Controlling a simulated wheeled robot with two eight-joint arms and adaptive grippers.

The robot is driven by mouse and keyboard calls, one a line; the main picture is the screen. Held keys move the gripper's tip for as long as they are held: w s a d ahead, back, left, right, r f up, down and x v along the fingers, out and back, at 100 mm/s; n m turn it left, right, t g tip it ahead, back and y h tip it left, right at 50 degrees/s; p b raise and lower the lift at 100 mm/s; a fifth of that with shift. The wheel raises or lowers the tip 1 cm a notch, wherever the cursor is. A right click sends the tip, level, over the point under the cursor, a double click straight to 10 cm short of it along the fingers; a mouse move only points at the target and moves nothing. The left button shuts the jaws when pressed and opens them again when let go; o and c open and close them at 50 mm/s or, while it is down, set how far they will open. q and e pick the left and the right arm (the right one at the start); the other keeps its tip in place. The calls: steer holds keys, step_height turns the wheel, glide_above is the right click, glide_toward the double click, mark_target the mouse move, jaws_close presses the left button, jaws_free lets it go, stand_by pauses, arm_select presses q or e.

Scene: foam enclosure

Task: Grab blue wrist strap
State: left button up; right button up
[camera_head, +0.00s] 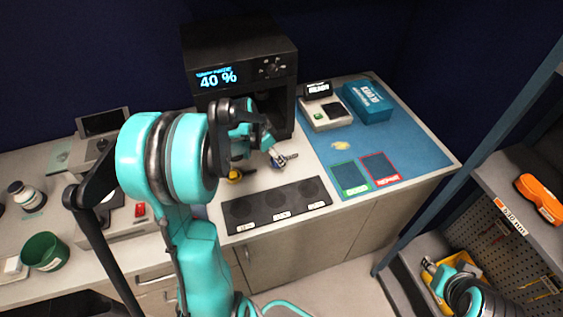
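I cannot make out a blue wrist strap for certain. A small pale yellow item (340,145) lies on the blue mat (415,145), too small to identify. My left arm crosses the counter, and my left gripper (276,154) is over the counter in front of the black machine, left of the mat. A small blue and metallic shape shows at its tip; I cannot tell whether it is part of the gripper or a thing held. My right gripper (438,276) is low at the right, by a yellow bin (462,261); its fingers are too unclear to read.
The black machine (236,50) reads 40 %. A teal box (368,101) and a grey device (325,113) stand on the mat's back. A black three-spot tray (278,205) lies in front. A green cup (45,251) stands left. Shelving with an orange item (539,199) is right.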

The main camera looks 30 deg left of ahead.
arm_select(q)
steer(key=shift+x, duration=1.1)
steer(key=shift+r, duration=0.1)
steer(key=c, duration=1)
steer(key=shift+c, duration=0.2)
steer(key=shift+r, duration=0.1)
